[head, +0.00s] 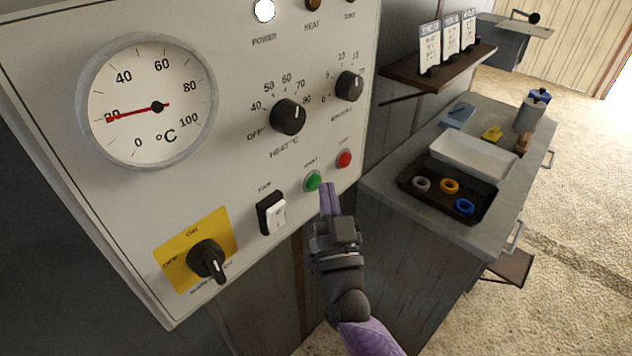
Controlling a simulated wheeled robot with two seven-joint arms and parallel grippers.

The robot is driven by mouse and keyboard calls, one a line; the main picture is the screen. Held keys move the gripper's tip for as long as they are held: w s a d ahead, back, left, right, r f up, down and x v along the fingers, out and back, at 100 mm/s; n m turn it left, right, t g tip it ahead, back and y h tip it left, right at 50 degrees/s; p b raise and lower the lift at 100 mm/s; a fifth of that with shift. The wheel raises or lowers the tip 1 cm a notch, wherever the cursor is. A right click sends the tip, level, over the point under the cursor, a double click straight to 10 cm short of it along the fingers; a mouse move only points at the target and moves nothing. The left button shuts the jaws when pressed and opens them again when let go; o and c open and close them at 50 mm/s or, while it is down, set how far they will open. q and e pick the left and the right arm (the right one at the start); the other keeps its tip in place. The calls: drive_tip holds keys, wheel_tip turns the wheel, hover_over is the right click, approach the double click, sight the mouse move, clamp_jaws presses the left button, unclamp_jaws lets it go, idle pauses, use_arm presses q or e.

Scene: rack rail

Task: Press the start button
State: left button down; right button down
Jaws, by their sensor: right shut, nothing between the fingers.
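The green start button (313,181) is on the lower right of the white control panel (222,192), under the label "START". The red button (344,159) is just up and to the right of it. My right gripper (327,187) is shut and empty, with its purple fingertips just to the right of and slightly below the green button. I cannot tell whether the fingertips touch the panel. The green button is in full view. My left gripper is not in view.
The panel also carries a dial gauge (152,101), a heat knob (288,117), a minutes knob (349,86), a fan switch (272,213) and a main switch (208,259). A workbench (389,187) with a dark tray (420,198) of rings stands to the right.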

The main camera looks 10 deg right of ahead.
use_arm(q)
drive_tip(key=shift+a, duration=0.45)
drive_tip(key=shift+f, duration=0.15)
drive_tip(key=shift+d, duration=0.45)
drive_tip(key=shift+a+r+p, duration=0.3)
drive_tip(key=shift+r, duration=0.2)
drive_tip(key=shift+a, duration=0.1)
